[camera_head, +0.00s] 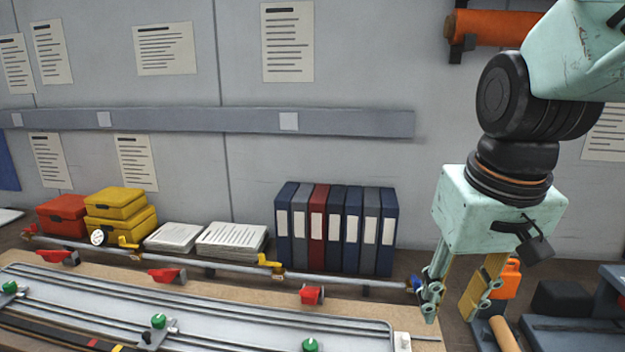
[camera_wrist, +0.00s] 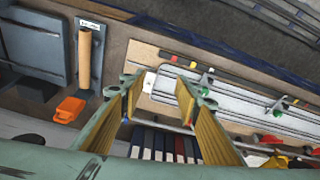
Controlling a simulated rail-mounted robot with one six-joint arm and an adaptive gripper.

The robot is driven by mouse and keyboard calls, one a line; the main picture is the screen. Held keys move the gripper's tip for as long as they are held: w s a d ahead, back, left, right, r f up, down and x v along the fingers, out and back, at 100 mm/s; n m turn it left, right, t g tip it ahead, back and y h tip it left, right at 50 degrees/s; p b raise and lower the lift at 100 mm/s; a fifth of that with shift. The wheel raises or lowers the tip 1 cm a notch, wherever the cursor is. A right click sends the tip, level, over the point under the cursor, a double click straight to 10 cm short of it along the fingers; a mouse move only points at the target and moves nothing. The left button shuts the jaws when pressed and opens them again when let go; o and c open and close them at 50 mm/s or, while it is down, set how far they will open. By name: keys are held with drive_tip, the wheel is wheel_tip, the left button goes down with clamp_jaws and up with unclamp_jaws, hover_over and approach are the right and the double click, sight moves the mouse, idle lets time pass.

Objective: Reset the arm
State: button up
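My gripper (camera_head: 453,304) is at the right of the head view, pointing down from my pale green arm. Its two yellow-padded fingers are apart with nothing between them. It hangs in front of the wall, near the right end of the workbench (camera_head: 352,310). In the wrist view my gripper (camera_wrist: 158,90) also shows open and empty, with the bench and its rails beyond the fingertips.
A row of binders (camera_head: 335,230) stands behind the bench, left of my gripper. Yellow boxes (camera_head: 120,215), a red box (camera_head: 62,215) and paper stacks (camera_head: 232,240) are further left. An orange container (camera_wrist: 69,109) and a tan roll (camera_wrist: 90,55) lie right of the bench.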

drive_tip(key=s+r+t+b, duration=0.1)
drive_tip(key=s+b, duration=0.1)
drive_tip(key=s, duration=1.3)
drive_tip(key=shift+s+a+b, duration=0.2)
drive_tip(key=shift+a+b, duration=0.15)
drive_tip(key=shift+a, duration=0.1)
drive_tip(key=shift+r, duration=0.1)
drive_tip(key=shift+c, duration=1.3)
